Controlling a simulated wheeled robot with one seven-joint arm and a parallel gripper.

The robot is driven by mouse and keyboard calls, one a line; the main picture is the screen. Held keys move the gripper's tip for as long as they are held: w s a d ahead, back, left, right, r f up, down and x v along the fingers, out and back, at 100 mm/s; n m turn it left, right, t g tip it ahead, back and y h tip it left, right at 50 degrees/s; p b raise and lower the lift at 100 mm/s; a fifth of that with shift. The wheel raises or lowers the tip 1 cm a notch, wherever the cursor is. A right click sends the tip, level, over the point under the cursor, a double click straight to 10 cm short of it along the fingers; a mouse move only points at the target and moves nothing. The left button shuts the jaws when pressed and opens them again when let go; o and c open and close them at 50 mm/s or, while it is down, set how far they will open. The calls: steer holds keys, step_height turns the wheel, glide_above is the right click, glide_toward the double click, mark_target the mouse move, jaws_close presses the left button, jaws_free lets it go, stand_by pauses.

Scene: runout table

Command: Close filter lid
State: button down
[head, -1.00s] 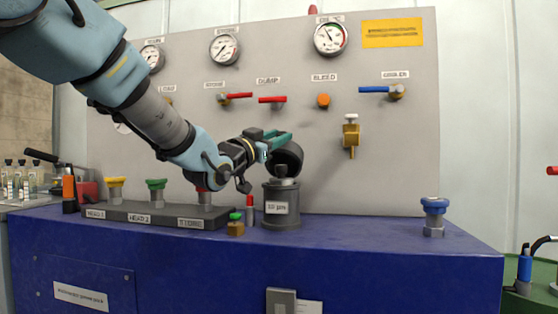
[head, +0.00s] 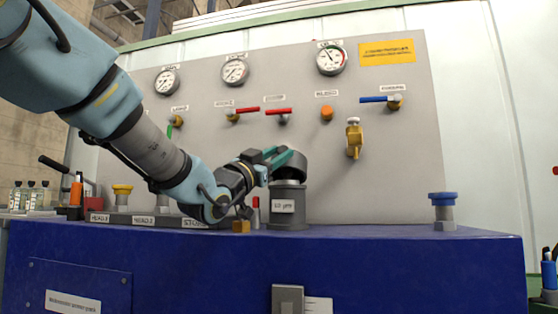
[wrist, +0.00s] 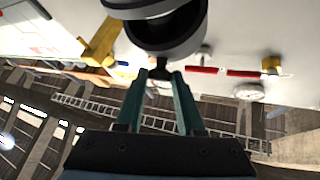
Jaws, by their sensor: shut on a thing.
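The filter housing (head: 287,208) is a grey cylinder with a white label, standing on the blue bench top. Its dark grey round lid (head: 292,164) is just above the housing's top, tilted and not flat on it. My gripper (head: 282,156) comes from the left, its green fingers at the lid's upper side. In the wrist view my gripper (wrist: 160,74) is shut on a small dark tab at the edge of the lid (wrist: 180,40). The lid's dark hollow inside shows there, beside a grey round part at the top edge. The hinge is hidden.
A grey panel behind carries gauges (head: 332,59), red-handled valves (head: 278,111) and a brass tap (head: 354,140). A brass fitting (head: 241,226) and a red stick (head: 256,208) stand left of the housing. A blue-capped post (head: 443,210) is at the right, with clear bench between.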

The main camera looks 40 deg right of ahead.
steer(key=shift+f, duration=0.8)
steer(key=c, duration=0.8)
jaws_free()
steer(key=shift+c, duration=0.2)
steer(key=o, duration=0.3)
steer(key=shift+r, duration=0.2)
steer(key=v, duration=1)
steer(key=shift+a, duration=0.4)
